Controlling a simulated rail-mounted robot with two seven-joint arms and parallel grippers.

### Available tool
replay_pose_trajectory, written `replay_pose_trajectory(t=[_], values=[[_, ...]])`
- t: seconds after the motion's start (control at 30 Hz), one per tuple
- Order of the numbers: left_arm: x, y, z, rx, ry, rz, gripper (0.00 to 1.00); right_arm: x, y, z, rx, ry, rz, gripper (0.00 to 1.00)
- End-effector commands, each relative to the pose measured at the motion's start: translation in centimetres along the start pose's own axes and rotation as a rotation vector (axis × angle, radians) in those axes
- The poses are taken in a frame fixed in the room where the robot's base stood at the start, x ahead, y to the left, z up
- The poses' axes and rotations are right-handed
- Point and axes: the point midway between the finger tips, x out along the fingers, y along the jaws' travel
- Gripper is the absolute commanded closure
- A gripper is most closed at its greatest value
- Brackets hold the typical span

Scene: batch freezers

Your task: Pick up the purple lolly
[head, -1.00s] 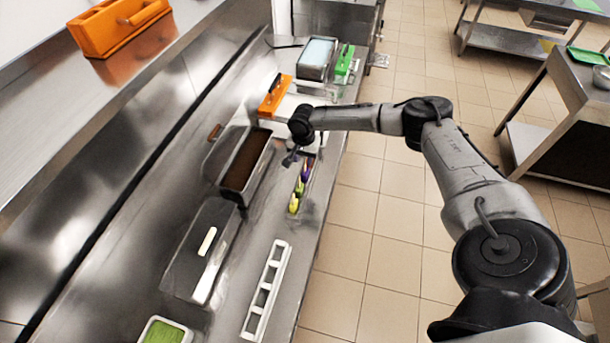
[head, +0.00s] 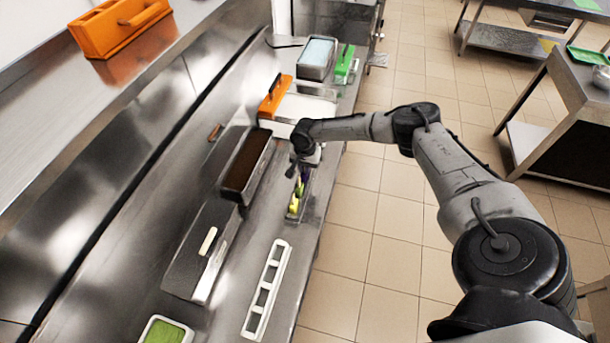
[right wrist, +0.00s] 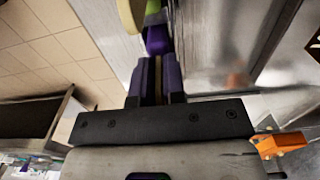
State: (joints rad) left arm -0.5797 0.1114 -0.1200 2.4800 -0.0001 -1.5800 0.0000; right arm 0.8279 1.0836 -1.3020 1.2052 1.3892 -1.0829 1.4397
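The purple lolly (head: 300,187) lies with yellow-green lollies (head: 294,205) in a clear holder on the steel counter, partly hidden by my right gripper (head: 292,171). In the right wrist view, the purple lolly (right wrist: 158,40) is just beyond the tips of my right gripper (right wrist: 157,62). The fingers are close together with a thin brownish strip between them, perhaps its stick; I cannot tell whether they press on it. A green lolly (right wrist: 153,7) and a pale yellow one (right wrist: 131,14) are beyond. My left gripper is out of view.
A steel pan with brown contents (head: 247,160) is left of the lollies. A lidded steel container (head: 195,262) and an empty white rack (head: 267,290) are nearer. An orange-handled item (head: 274,97) and a green-handled one (head: 345,64) stand farther back. The tiled floor is open right of the counter.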

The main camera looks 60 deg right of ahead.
Motion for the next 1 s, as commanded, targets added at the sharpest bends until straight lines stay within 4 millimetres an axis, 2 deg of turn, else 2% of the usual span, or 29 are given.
replay_pose_trajectory(t=[0.03,0.1,0.57,0.77,0.93,1.0], values=[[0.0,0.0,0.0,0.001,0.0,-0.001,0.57,0.0,0.0,0.0,0.0,0.0,0.0,0.94],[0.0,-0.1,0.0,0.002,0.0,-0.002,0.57,0.0,0.0,0.0,0.0,0.0,0.0,1.0],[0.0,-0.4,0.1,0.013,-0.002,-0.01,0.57,-0.2,0.0,0.0,0.0,0.0,-0.001,1.0],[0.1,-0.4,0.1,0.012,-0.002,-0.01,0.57,-1.8,0.0,-0.1,0.0,0.001,-0.002,1.0],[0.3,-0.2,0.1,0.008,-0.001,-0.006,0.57,-4.4,0.1,-0.1,0.0,0.001,-0.002,1.0],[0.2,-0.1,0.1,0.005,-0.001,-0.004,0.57,-4.8,1.6,-0.1,0.001,0.001,0.002,1.0]])
